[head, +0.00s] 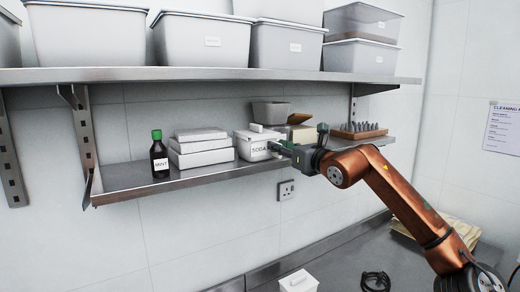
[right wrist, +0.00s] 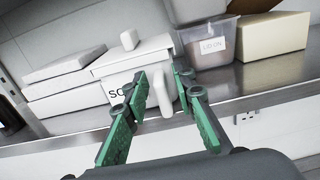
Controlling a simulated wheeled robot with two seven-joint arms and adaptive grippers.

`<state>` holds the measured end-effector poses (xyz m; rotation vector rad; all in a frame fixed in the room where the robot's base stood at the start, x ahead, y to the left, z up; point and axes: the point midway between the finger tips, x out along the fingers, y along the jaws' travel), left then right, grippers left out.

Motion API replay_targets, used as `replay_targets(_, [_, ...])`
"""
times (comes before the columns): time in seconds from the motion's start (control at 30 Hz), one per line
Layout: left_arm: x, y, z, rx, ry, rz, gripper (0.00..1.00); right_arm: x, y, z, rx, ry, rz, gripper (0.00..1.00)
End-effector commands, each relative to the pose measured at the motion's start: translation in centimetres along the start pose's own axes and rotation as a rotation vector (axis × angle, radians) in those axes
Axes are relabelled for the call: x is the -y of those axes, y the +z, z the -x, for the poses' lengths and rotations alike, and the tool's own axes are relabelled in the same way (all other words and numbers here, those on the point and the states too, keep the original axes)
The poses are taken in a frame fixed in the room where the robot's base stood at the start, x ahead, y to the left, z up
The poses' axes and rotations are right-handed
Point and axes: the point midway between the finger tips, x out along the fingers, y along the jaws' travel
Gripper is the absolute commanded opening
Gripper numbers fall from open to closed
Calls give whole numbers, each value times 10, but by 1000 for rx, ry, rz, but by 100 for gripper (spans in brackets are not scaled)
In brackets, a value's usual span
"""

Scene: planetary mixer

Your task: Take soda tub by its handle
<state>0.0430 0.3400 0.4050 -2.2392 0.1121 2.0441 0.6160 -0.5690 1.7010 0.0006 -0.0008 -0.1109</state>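The soda tub (head: 250,148) is a white lidded box with a SODA label, standing on the lower wall shelf. In the right wrist view the tub (right wrist: 116,70) shows part of its label, a lid with a knob, and a white upright handle (right wrist: 161,92) on its near side. My right gripper (head: 278,148) is at the tub's right front. In the right wrist view its green fingers (right wrist: 160,85) are apart, one on each side of the handle. Whether either finger touches the handle I cannot tell. My left gripper is not in view.
White stacked boxes (head: 200,148) and a green-capped MINT bottle (head: 159,155) stand left of the tub. A labelled clear container (right wrist: 209,42) and a beige box (right wrist: 273,36) stand to its right. The upper shelf (head: 200,76) holds large bins above.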

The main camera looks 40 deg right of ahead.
Motion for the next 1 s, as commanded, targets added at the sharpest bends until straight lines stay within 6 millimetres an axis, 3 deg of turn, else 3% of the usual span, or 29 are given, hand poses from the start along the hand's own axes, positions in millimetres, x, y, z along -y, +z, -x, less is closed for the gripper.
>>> replay_targets(0.33, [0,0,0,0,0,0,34,0,0,0,0,0,0,0])
replay_targets(1.0, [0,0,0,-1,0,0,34,0,3,1,5,1,-1,0])
